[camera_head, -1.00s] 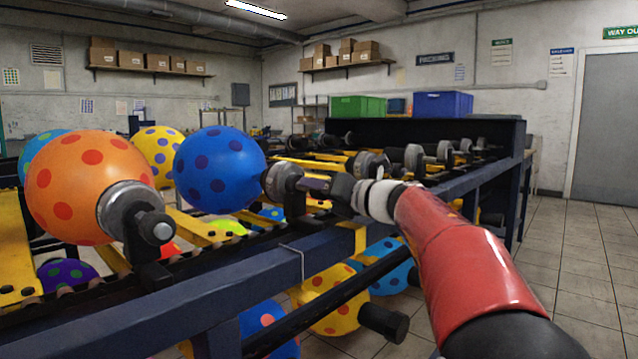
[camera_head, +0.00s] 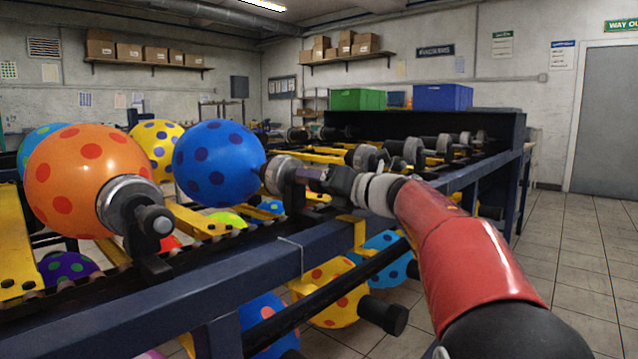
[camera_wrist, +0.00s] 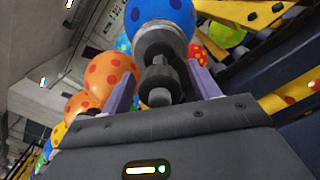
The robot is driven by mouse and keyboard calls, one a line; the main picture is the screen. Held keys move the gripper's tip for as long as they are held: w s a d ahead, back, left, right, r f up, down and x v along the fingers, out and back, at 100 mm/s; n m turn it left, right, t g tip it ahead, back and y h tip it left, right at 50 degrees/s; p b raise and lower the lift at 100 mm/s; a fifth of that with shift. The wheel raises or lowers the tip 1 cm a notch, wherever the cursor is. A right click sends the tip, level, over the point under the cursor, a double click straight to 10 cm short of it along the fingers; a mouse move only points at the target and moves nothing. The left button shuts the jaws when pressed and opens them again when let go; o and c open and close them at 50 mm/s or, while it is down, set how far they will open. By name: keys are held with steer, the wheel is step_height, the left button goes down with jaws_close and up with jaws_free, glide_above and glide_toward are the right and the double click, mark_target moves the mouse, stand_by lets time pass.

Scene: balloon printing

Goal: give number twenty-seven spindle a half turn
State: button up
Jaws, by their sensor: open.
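A blue balloon with dark spots (camera_head: 218,166) sits on a spindle with a grey metal collar (camera_head: 280,174) at the rack's front edge. In the wrist view the balloon (camera_wrist: 160,15), the collar (camera_wrist: 160,42) and the spindle's black end knob (camera_wrist: 158,86) are straight ahead. My gripper (camera_head: 308,178) reaches this spindle from the right. In the wrist view my gripper (camera_wrist: 163,72) is open, one finger on each side of the black knob. Contact cannot be told. No spindle number is readable.
An orange balloon (camera_head: 88,182) on another spindle (camera_head: 140,212) stands nearer at left. The dark blue rack rail (camera_head: 230,268) runs below my arm. More bare spindles (camera_head: 412,150) line the rack to the right. The tiled floor at right is clear.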

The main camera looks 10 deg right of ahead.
steer(key=v, duration=0.8)
steer(key=shift+b, duration=0.3)
steer(key=shift+w, duration=0.1)
